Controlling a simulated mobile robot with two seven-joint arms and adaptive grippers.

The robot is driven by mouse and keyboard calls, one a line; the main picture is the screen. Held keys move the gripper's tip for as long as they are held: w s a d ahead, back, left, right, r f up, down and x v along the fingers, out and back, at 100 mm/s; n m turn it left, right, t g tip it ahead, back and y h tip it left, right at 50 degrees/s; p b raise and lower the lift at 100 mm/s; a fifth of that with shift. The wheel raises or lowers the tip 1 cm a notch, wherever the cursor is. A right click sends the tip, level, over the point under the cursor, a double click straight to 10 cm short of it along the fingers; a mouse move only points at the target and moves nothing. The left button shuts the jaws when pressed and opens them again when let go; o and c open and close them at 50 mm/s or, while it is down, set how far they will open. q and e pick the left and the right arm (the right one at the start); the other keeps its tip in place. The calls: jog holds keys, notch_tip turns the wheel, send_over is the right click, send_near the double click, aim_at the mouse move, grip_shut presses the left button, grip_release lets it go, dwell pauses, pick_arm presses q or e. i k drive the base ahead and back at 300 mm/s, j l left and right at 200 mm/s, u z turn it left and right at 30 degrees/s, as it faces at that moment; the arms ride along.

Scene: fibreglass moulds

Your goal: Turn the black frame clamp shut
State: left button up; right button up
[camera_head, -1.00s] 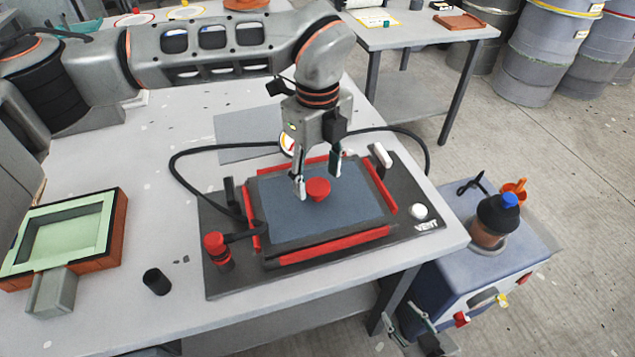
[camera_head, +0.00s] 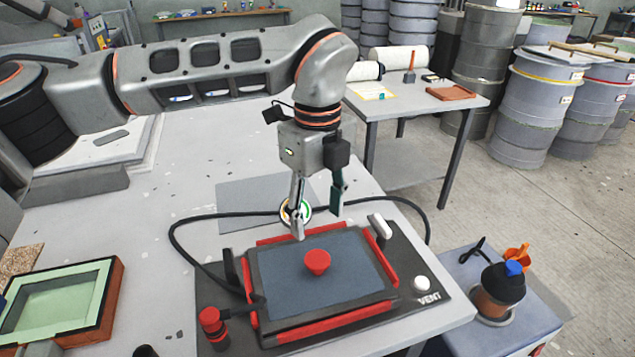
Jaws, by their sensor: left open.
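A dark frame (camera_head: 330,318) with red bars along its edges and a blue-grey panel lies on a black board on the table. A black upright lever (camera_head: 230,268), which looks like the black clamp, stands at the frame's left back corner. A white-handled lever (camera_head: 380,225) stands at the back right corner. A red knob (camera_head: 317,262) sits on the middle of the panel. My left gripper (camera_head: 318,224) points down, open and empty, above the back of the frame, right of the black lever and apart from it. My right gripper is out of view.
A black hose (camera_head: 175,240) loops around the board's left and back. A red-capped valve (camera_head: 211,325) stands at the front left and a white vent button (camera_head: 422,284) at the right. A green-lined mould (camera_head: 60,302) lies at the far left.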

aim_at(230, 272)
jog(key=k, duration=1)
